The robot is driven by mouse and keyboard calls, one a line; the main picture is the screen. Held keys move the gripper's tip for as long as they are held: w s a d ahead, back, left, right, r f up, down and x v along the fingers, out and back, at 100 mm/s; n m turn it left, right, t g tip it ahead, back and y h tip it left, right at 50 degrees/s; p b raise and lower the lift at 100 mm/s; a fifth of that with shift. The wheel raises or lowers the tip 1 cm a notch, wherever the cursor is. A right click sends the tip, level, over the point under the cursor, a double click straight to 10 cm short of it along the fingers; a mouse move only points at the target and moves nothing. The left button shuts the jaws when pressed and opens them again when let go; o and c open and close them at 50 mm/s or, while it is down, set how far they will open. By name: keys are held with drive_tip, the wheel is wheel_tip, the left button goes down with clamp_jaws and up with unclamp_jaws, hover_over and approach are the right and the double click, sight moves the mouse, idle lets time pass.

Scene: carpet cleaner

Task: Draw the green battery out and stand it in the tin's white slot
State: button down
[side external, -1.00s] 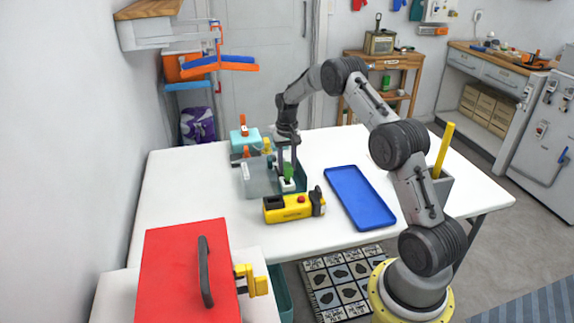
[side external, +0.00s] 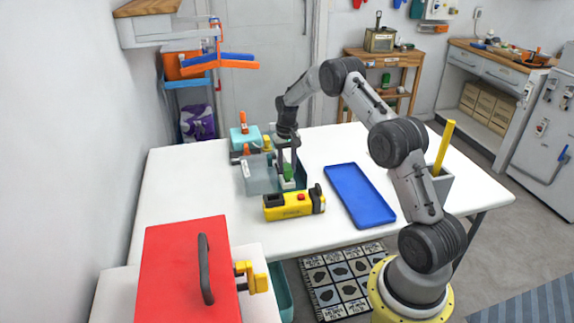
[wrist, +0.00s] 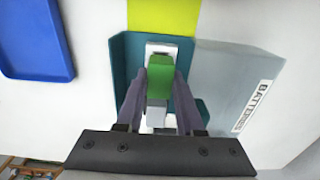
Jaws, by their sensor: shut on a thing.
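The green battery (side external: 288,171) is upright between the fingers of my gripper (wrist: 161,78), which is shut on it. In the wrist view the battery (wrist: 159,76) hangs over a teal tin (wrist: 122,55). A white slot (wrist: 161,48) shows just beyond the battery, and a grey-white piece (wrist: 156,117) shows on its near side. Whether the battery's lower end is seated in white or just above it is hidden. In the side view the tin (side external: 301,178) is partly hidden by my fingers.
A translucent grey box (side external: 260,178) labelled as batteries stands right beside the tin. A yellow device (side external: 293,205) with a red button lies in front. A blue tray (side external: 360,195) lies to the right, with bare white table (side external: 332,150) behind it. A red case (side external: 183,270) stands at front left.

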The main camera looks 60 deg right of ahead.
sight(286, 167)
drive_tip(key=shift+f, duration=0.8)
drive_tip(key=shift+c, duration=2.3)
unclamp_jaws()
drive_tip(key=shift+r, duration=0.1)
wheel_tip(286, 167, up, 14)
drive_tip(key=shift+a, duration=0.1)
